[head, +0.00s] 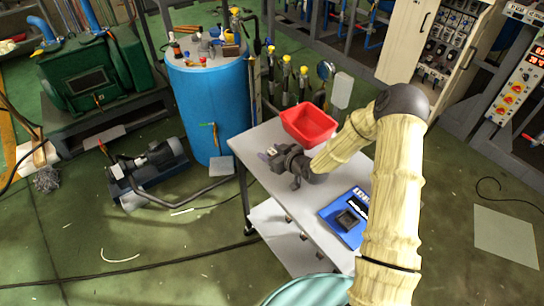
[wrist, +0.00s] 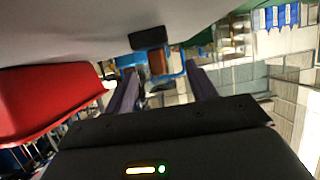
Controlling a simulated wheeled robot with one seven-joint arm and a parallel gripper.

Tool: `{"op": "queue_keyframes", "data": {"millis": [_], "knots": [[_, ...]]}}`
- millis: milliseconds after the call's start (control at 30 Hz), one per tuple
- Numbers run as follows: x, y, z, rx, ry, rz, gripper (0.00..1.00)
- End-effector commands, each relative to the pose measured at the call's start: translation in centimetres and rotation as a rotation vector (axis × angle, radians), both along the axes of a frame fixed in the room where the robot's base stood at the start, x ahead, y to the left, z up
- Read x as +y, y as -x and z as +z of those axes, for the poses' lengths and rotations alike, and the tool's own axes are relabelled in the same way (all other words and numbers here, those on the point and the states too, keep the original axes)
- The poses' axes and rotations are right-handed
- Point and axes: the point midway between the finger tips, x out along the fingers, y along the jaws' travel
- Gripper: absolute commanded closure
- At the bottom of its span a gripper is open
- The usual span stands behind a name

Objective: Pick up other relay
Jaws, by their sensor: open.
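A black block-shaped relay (head: 347,219) lies on a blue printed sheet or box (head: 337,211) at the front of the white table (head: 262,139). My gripper (head: 268,156) is over the table's left part, pointing left, away from that relay. In the wrist view my gripper (wrist: 161,70) has its two dark fingers spread with a gap between them. A small black block (wrist: 150,37), possibly another relay, shows against the pale table surface (wrist: 60,30) beyond the fingertips, near the table's edge. It is not touched by the fingers. In the head view it is hard to tell from the gripper.
A red bin (head: 308,124) stands at the table's back; its wall (wrist: 40,100) fills the wrist view's left side. A blue drum (head: 208,105) with items on top stands behind the table. Pipes with yellow valves (head: 286,72) rise behind. Bare table lies around the gripper.

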Motion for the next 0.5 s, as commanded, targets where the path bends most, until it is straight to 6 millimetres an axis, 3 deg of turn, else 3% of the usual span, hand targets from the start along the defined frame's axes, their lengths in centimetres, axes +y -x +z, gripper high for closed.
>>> {"op": "queue_keyframes", "data": {"millis": [367,500], "knots": [[-0.03,0.04,0.0,0.0,0.0,0.0,0.44],[-0.03,0.04,0.0,0.0,0.0,0.0,0.69]]}}
